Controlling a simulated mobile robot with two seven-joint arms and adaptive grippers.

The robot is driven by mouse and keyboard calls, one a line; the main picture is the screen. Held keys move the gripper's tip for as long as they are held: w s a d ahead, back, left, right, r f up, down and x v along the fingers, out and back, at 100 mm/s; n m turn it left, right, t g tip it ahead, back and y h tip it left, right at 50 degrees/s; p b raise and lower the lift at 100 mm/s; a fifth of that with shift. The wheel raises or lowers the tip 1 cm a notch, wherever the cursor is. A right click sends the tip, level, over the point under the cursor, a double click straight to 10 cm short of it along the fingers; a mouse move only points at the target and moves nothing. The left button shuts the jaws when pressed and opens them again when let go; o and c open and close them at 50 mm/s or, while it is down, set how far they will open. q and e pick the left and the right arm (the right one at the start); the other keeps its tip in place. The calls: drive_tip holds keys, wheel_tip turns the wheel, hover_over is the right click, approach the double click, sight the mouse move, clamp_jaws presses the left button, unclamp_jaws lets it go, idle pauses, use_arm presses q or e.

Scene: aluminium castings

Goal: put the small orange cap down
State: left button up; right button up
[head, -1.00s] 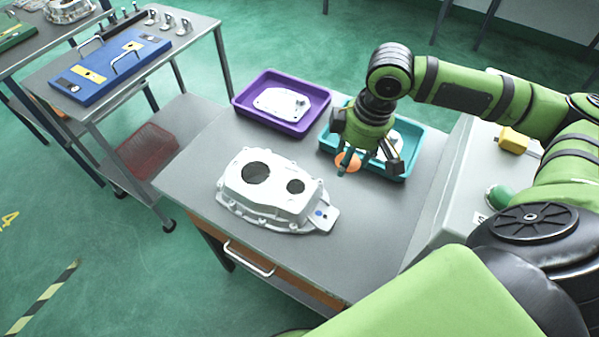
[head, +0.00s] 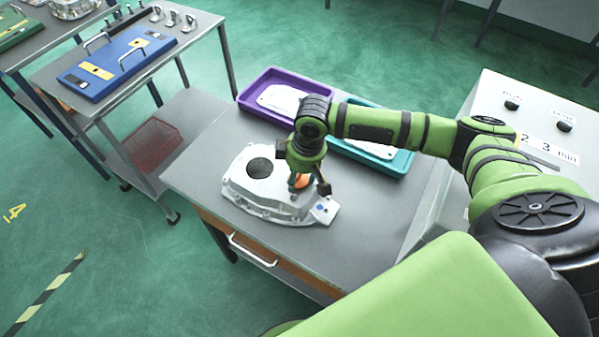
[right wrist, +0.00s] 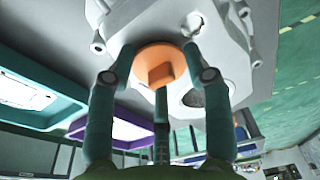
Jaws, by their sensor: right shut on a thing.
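The small orange cap (head: 301,181) is in my right gripper (head: 305,186), over the right end of the silver casting (head: 250,191) on the grey table. In the right wrist view the orange cap (right wrist: 158,65) sits between the fingers of my right gripper (right wrist: 160,85), with the casting (right wrist: 225,50) just behind it. The casting's larger dark round opening (head: 260,168) shows in the head view; my gripper covers the smaller one there. I cannot tell whether the cap touches the casting. My left gripper is in neither view.
A purple tray (head: 247,97) and a teal tray (head: 398,166), each with a light casting part, stand at the back of the table (head: 196,168). A grey control box (head: 480,95) stands at the right. A blue case (head: 118,62) lies on another table.

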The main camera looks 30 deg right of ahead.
drive_tip(key=shift+s+f, duration=0.15)
drive_tip(key=shift+f, duration=0.1)
drive_tip(key=shift+s+a+f, duration=0.15)
drive_tip(key=shift+s+f, duration=0.3)
drive_tip(key=shift+f, duration=0.15)
drive_tip(key=shift+c, duration=0.3)
drive_tip(key=o, duration=0.5)
drive_tip(key=shift+o, duration=1.3)
drive_tip(key=shift+w+f, duration=0.2)
drive_tip(key=shift+w, duration=0.15)
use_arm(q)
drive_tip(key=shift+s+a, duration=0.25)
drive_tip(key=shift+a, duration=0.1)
use_arm(e)
drive_tip(key=shift+r, duration=0.2)
